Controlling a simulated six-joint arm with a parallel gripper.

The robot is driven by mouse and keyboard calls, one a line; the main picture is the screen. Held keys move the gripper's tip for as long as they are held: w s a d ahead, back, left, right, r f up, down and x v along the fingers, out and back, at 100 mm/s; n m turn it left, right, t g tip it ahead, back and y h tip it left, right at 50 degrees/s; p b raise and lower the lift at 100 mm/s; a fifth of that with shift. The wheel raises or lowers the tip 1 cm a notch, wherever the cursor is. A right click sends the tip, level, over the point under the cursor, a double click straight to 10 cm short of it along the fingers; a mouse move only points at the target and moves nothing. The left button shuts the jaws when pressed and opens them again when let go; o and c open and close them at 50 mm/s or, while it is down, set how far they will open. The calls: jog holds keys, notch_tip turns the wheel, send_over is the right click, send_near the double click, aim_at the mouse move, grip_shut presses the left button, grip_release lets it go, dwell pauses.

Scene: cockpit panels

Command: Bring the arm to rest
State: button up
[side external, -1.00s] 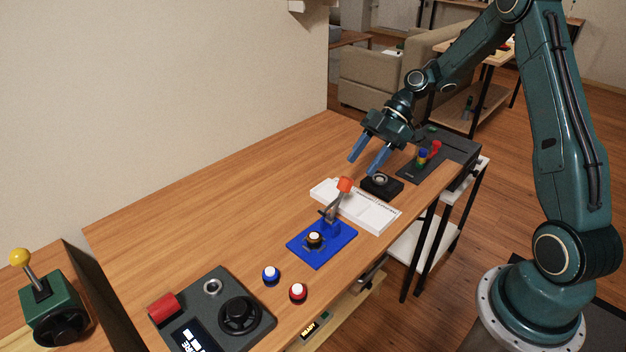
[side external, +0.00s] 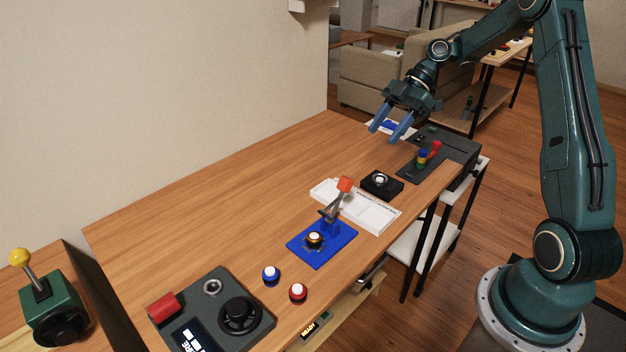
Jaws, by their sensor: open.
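My gripper (side external: 391,130) is in the side external view, above the far right end of the wooden table. Its two blue fingers are apart, with nothing between them, and point down and to the left. It is in the air, clear of the panels below. My dark green arm reaches in from the right, its forearm raised and its base at the lower right.
A black box with a round knob (side external: 381,184) and a dark panel with coloured levers (side external: 423,158) lie below the gripper. A blue base with an orange-tipped lever (side external: 344,184) stands nearer. Blue (side external: 271,275) and red buttons (side external: 298,292) sit in front.

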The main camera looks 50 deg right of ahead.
jog(key=s+a+r+m+t+h, duration=0.1)
jog(key=s+a+r+m+h, duration=0.5)
jog(key=a+r, duration=0.5)
jog(key=s+a+m+t+h, duration=0.2)
jog(key=s+m, duration=0.6)
jog(key=s, duration=0.8)
jog(key=shift+a+f+m+t+h, duration=0.3)
jog(key=shift+a+m+t, duration=0.1)
jog(key=shift+t, duration=0.1)
